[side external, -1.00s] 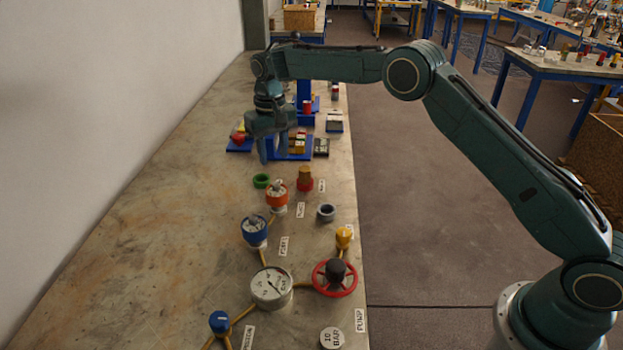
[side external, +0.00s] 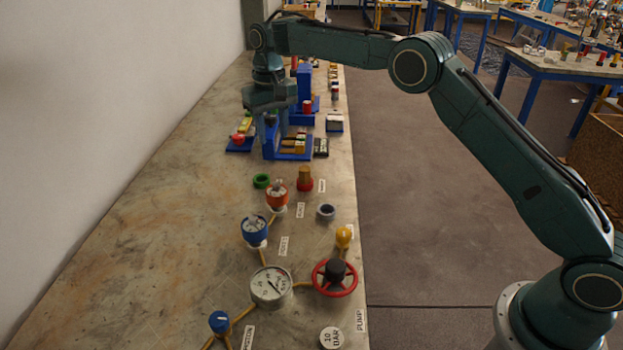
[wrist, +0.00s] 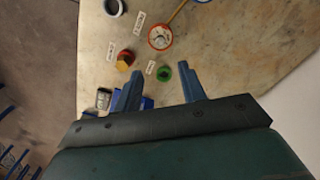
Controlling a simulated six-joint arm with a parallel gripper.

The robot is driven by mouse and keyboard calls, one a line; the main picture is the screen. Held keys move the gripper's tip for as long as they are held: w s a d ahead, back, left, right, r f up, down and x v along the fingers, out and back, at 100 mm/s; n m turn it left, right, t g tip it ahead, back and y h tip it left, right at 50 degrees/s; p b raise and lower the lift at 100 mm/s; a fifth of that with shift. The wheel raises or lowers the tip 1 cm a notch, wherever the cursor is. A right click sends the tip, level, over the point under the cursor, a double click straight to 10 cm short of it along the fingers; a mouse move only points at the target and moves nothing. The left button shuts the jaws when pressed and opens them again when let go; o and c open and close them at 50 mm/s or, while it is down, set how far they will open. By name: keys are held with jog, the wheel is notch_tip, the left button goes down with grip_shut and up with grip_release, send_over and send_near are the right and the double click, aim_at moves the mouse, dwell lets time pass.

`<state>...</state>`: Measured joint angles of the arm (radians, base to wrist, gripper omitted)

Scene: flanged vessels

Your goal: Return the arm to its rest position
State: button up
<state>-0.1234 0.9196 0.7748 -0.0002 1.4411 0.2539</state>
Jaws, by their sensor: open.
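My gripper (side external: 270,130) hangs pointing down over the far part of the bench, in front of the blue stands. In the wrist view its two blue fingers (wrist: 158,92) are spread apart with nothing between them; the bench shows below. My arm reaches from the base at lower right, over the aisle, to the bench. In the side view the gripper body partly hides the blue stands behind it.
A blue stand (side external: 303,85) and trays hold small parts near the gripper. A green ring (side external: 261,181), red-and-brown fitting (side external: 305,179), orange vessel (side external: 277,195), blue vessel (side external: 255,231), gauge (side external: 271,287) and red handwheel (side external: 335,278) stand nearer. The bench's left side is clear.

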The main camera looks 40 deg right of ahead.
jog(key=s+d+r+t, duration=0.1)
jog(key=s+d+r, duration=0.1)
jog(key=s+r, duration=0.65)
jog(key=s+d+r+t, duration=0.2)
jog(key=s+d+r, duration=0.1)
jog(key=s+r, duration=0.6)
jog(key=s+d+f+t, duration=0.1)
jog(key=s+f, duration=0.1)
jog(key=s, duration=0.7)
jog(key=s+f+n, duration=0.1)
jog(key=s+f, duration=0.2)
jog(key=s, duration=0.5)
jog(key=s+d+f+t, duration=0.1)
jog(key=s+f, duration=0.2)
jog(key=s, duration=0.6)
jog(key=shift+s+d+t, duration=0.3)
jog(key=shift+s+d, duration=0.05)
